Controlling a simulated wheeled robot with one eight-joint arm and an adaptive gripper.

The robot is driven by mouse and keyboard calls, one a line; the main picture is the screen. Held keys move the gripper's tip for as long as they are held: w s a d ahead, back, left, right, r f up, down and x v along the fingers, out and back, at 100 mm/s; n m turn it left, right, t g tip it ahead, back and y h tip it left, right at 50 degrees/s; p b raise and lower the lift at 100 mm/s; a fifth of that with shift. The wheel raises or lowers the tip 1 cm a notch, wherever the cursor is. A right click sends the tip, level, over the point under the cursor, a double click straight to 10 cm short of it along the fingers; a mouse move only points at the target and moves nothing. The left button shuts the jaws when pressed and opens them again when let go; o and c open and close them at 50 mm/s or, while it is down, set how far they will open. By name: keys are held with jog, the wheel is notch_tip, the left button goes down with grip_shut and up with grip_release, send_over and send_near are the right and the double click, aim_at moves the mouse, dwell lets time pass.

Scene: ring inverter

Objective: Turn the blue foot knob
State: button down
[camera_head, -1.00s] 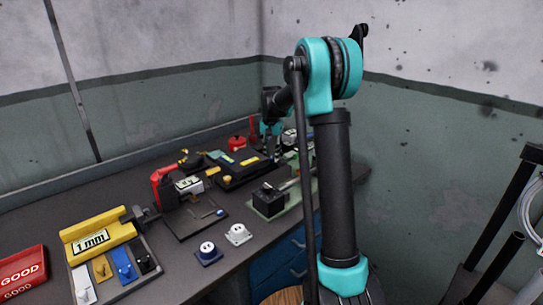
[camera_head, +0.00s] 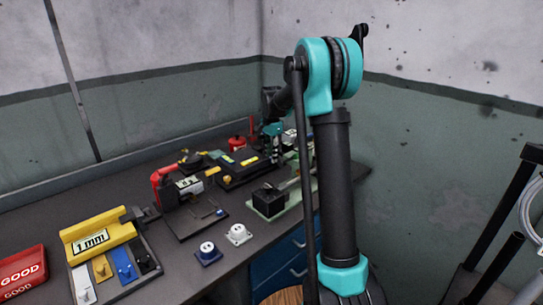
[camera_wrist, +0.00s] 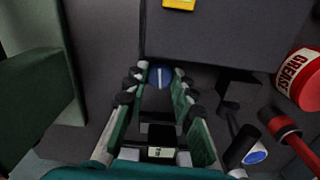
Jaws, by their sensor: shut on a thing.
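The blue foot knob (camera_wrist: 160,74) shows in the wrist view as a small round blue face with a white line running nearly straight up and down. It sits at the lower edge of a dark grey box (camera_wrist: 225,40). My gripper (camera_wrist: 159,82) has its green-and-grey fingers on both sides of the knob and is shut on it. In the head view my gripper (camera_head: 276,150) is at the far end of the bench, beside the black device (camera_head: 240,167). The knob cannot be made out there.
A red grease can (camera_wrist: 298,78) and a red-and-black tool (camera_wrist: 285,128) lie to the right in the wrist view. On the bench, a yellow 1 mm block (camera_head: 95,236), a red GOOD bin (camera_head: 22,270) and a green-based fixture (camera_head: 270,203) stand nearer.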

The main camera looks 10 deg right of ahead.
aim_at(271, 157)
dwell(0.4)
jog(key=c, duration=1.5)
grip_release()
jog(key=shift+c, duration=0.2)
notch_tip(271, 157, up, 12)
